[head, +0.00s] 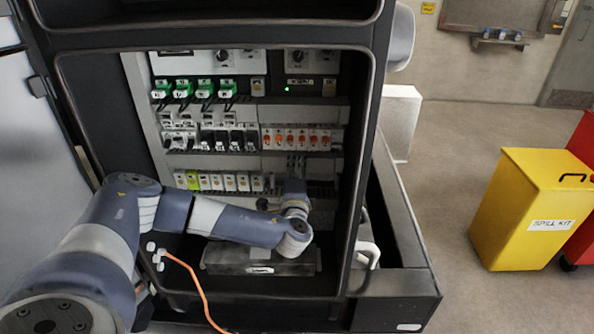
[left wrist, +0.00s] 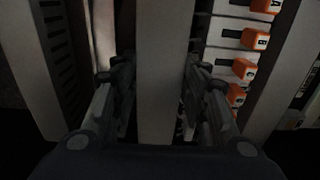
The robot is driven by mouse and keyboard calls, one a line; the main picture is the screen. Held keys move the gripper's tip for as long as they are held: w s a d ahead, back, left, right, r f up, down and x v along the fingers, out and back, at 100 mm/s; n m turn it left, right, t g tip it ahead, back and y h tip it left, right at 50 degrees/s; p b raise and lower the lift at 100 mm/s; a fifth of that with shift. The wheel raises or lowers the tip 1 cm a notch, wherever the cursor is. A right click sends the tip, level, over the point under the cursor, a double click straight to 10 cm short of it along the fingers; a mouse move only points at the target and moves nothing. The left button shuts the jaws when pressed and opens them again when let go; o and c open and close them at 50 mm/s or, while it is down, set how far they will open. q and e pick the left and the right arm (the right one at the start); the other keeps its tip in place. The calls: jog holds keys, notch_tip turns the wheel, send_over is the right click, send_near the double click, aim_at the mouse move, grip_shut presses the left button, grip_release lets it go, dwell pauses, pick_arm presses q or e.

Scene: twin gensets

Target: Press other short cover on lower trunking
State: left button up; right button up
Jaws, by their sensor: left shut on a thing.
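My left gripper (head: 294,186) is inside the open cabinet, in front of the right part of the lower rows. In the left wrist view, its two fingers (left wrist: 160,95) stand either side of a long, plain light-grey strip, the short cover (left wrist: 161,60), and are shut on it. The lower trunking (head: 321,190) shows as a dark slotted strip right of the gripper in the head view. The gripper and wrist hide part of it. I cannot tell whether the cover touches the trunking. My right gripper is not in view.
Orange-marked breakers (head: 297,139) sit above the gripper; they also show close beside it in the left wrist view (left wrist: 245,68). White modules (head: 229,182) stand to the left. The cabinet's right frame (head: 361,170) is near. A yellow spill kit bin (head: 522,205) stands outside.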

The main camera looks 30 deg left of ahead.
pick_arm(q)
jog(key=shift+w+a, duration=0.1)
jog(key=shift+w, duration=0.05)
dwell(0.6)
jog(key=o, duration=1.4)
jog(key=shift+w, duration=0.1)
jog(key=v, duration=1.2)
